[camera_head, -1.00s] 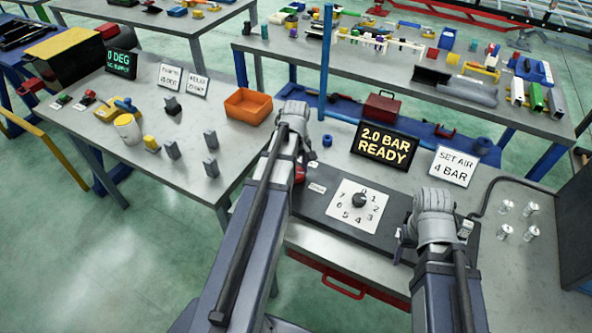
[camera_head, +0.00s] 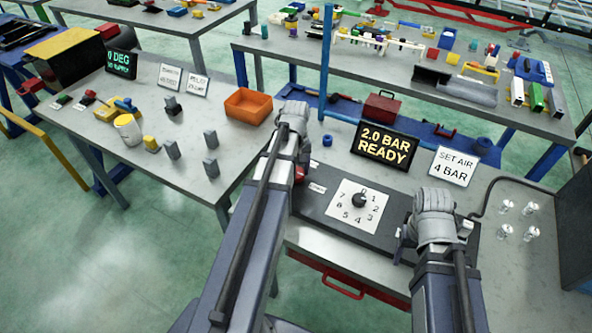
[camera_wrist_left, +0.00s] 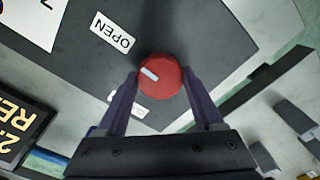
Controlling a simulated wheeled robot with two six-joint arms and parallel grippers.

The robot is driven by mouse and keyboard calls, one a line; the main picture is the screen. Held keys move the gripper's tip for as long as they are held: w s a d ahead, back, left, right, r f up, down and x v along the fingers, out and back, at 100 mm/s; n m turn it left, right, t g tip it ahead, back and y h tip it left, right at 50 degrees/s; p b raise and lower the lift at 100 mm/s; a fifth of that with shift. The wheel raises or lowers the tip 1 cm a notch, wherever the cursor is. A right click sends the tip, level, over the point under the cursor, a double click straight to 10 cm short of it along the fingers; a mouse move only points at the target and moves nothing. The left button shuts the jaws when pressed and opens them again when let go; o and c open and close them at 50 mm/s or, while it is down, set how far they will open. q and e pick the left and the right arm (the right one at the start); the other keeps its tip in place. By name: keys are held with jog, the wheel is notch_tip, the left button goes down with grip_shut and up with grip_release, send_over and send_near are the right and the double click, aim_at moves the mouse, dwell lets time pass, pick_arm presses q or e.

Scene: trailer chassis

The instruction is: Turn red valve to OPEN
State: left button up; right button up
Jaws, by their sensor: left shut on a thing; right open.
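The red valve (camera_wrist_left: 160,75) is a round knob with a white mark, on a dark panel. My left gripper (camera_wrist_left: 160,88) is shut on it, one finger on each side. The mark points left and slightly up in the left wrist view, between the OPEN label (camera_wrist_left: 112,32) and a second label (camera_wrist_left: 128,107) partly hidden by a finger. In the head view only a bit of the red valve (camera_head: 299,173) shows beside my left wrist, which hides the left fingers. My right gripper (camera_head: 408,243) is open over the panel's right part, its fingers mostly hidden.
A numbered dial (camera_head: 358,201) with a black knob lies between my arms. A display (camera_head: 385,146) reads 2.0 BAR READY, beside a SET AIR 4 BAR sign (camera_head: 454,166). An orange bin (camera_head: 248,106) and small grey blocks stand on the left table (camera_head: 190,135).

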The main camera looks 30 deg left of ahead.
pick_arm(q)
jog(key=o, duration=1.4)
jog(key=shift+r, duration=0.1)
pick_arm(e)
jog(key=shift+r, duration=0.1)
pick_arm(q)
notch_tip(320, 180, up, 8)
jog(key=p, duration=0.8)
jog(key=shift+f, duration=0.2)
pick_arm(e)
notch_tip(320, 180, up, 8)
jog(key=shift+f, duration=0.2)
